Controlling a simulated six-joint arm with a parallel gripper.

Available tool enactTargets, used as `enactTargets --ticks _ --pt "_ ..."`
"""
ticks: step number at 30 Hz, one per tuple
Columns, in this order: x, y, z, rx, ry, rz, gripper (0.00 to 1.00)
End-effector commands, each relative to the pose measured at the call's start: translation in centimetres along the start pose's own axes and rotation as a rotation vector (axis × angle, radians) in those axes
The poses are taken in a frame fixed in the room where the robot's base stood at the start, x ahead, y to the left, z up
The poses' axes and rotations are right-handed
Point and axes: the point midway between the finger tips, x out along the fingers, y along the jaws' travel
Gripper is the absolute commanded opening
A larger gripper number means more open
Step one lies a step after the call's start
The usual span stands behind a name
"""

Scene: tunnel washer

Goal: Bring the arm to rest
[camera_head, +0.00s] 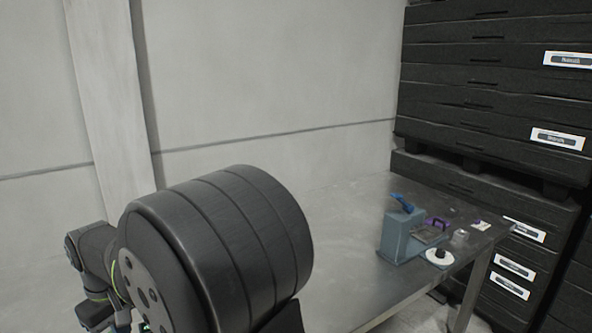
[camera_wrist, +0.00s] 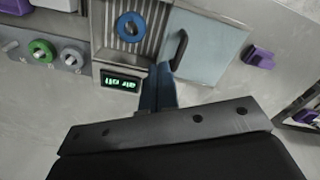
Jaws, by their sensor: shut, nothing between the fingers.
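My gripper (camera_wrist: 158,78) shows in the wrist view as two blue fingers held together, with nothing between them. They point toward a panel with a lit display (camera_wrist: 122,82), whose green text appears upside down and seems to read "air off". From this view I cannot tell whether the fingertips touch anything. In the head view, part of my arm (camera_head: 95,255) is at the lower left. The gripper cannot be made out clearly there.
In the head view, a metal table (camera_head: 345,220) bears a blue-grey box (camera_head: 397,238). Black stacked crates (camera_head: 480,85) stand at right.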

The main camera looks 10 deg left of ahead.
Motion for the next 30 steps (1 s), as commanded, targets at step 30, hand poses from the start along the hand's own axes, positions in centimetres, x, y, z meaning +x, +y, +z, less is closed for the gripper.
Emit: enactTargets --ticks 30 --pt "5.9 0.4 0.2 0.002 0.0 0.0 0.0"
